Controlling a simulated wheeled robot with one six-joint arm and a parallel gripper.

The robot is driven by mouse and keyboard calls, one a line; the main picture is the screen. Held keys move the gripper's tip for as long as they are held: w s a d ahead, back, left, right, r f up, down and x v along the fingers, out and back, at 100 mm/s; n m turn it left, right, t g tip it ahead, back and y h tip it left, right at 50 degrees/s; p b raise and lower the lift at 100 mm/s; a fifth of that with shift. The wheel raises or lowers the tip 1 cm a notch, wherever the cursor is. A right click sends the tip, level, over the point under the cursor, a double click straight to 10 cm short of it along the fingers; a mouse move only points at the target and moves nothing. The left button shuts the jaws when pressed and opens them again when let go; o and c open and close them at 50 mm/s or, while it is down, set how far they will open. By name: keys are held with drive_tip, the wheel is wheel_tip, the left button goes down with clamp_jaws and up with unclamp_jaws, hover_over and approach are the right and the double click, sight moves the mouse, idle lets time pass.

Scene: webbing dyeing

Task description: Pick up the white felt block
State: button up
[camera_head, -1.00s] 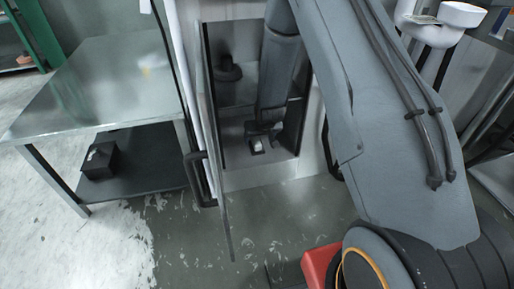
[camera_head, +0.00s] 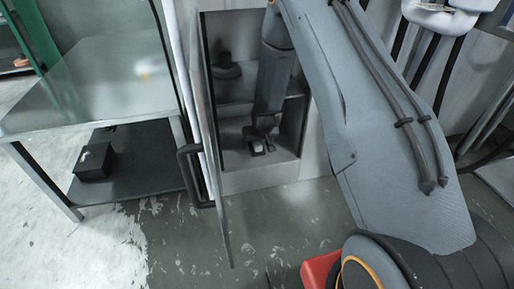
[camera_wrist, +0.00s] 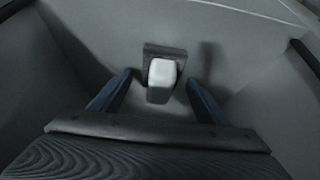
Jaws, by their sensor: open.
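The white felt block (camera_wrist: 162,74) sits in a small dark holder (camera_wrist: 164,51) in the wrist view. My gripper (camera_wrist: 163,84) is open, with one blue-grey finger on each side of the block. Gaps show between the fingers and the block. In the head view my gripper (camera_head: 258,141) reaches into the open cabinet (camera_head: 262,174), low over its bottom compartment. The block shows there only as a small pale spot, partly hidden by my gripper.
The cabinet door (camera_head: 214,150) with a dark handle stands open to the left of my arm. A metal table (camera_head: 100,85) stands farther left, with a black box (camera_head: 95,165) on its lower shelf. A dark round part (camera_head: 226,70) is in the cabinet's upper left.

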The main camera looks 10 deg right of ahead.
drive_tip(key=c, duration=1.2)
